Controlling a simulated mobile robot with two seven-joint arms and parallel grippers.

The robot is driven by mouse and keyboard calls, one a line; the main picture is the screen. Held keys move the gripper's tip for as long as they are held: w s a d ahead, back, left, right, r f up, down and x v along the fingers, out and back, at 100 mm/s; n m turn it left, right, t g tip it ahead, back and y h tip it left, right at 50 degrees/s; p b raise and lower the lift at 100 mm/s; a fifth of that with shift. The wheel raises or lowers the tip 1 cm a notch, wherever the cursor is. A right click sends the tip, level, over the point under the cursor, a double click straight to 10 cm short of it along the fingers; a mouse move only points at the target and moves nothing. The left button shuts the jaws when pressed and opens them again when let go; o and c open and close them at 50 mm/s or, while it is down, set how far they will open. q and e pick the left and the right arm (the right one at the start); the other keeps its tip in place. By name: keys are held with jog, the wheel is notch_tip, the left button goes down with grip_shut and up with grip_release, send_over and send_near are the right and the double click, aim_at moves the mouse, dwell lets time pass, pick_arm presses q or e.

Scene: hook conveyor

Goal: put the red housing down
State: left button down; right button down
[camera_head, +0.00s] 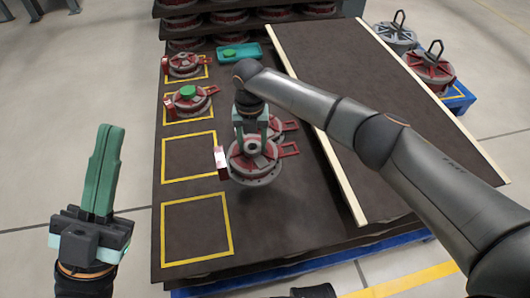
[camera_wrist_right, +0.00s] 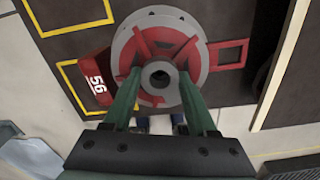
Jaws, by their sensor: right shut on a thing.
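My right gripper (camera_head: 249,135) is shut on the raised middle of a red housing (camera_head: 254,168). In the right wrist view the green fingers (camera_wrist_right: 158,85) stand on either side of the hub of the housing (camera_wrist_right: 165,45), which has a grey rim, red ribs, a side handle and a red tag (camera_wrist_right: 92,82) marked 56. The housing is level, right of the empty yellow squares; its height over the dark table is hard to judge. My left gripper (camera_head: 105,160) points up at the left, away from the table, empty; its fingers overlap in this view.
Empty yellow squares are at the middle (camera_head: 190,157) and front (camera_head: 197,230) of the dark table. Two other housings (camera_head: 185,64) (camera_head: 188,100) sit in the squares behind. Another housing (camera_head: 277,128) is close behind the held one. A raised cream-edged panel (camera_head: 370,90) is at right.

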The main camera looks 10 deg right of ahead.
jog(key=shift+w+a+r, duration=0.45)
jog(key=shift+w+a, duration=0.15)
jog(key=shift+w, duration=0.05)
jog(key=shift+w+a+r, duration=0.45)
jog(key=shift+w+a, duration=0.1)
jog(key=shift+w, duration=0.05)
